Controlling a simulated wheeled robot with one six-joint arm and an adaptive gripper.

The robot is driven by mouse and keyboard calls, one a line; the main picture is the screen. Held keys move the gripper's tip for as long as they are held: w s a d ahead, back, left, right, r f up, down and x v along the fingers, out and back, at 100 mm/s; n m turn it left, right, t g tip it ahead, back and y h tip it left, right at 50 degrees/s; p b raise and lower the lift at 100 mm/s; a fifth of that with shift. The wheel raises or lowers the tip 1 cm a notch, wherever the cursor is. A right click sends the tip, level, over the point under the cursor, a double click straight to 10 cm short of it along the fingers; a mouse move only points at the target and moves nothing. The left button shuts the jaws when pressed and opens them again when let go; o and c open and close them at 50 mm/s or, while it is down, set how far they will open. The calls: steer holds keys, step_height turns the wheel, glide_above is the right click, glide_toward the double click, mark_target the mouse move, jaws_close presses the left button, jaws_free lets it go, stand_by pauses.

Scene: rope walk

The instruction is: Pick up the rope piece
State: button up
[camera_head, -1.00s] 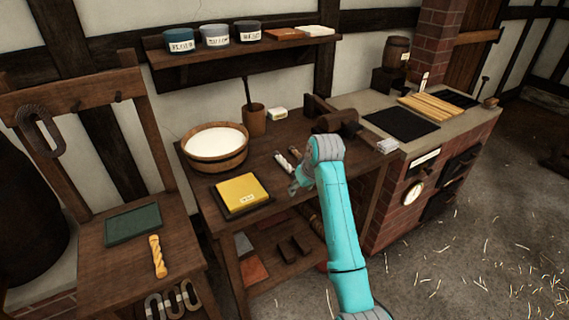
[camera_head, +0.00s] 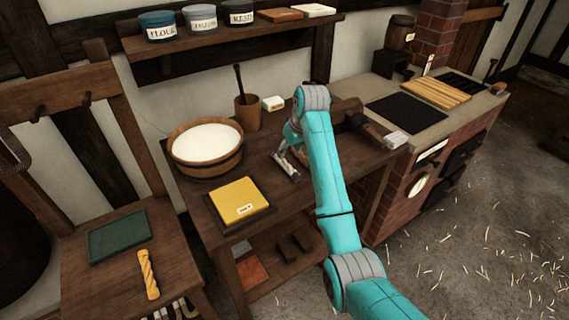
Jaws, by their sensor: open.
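The rope piece (camera_head: 148,275) is a short, yellow, twisted length. It lies on the wooden seat-like surface (camera_head: 95,292) at the lower left, just right of a dark green slab (camera_head: 117,236). My gripper (camera_head: 287,165) is over the middle of the wooden workbench (camera_head: 300,215), well to the right of the rope piece and apart from it. It is open, and its fingers point down toward the bench top. My teal arm hides part of the bench behind it.
A yellow block (camera_head: 239,200) on a dark tray and a wooden tub of white stuff (camera_head: 206,148) stand on the bench between my gripper and the rope piece. A brown cup (camera_head: 247,113) stands behind. A brick stove (camera_head: 440,145) is at the right, with open floor before it.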

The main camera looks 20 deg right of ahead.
mark_target(286, 162)
steer(key=shift+s+x, duration=0.1)
steer(key=shift+x, duration=1.8)
steer(key=shift+s+x, duration=0.15)
steer(key=shift+x, duration=1.7)
steer(key=shift+f, duration=0.1)
jaws_close()
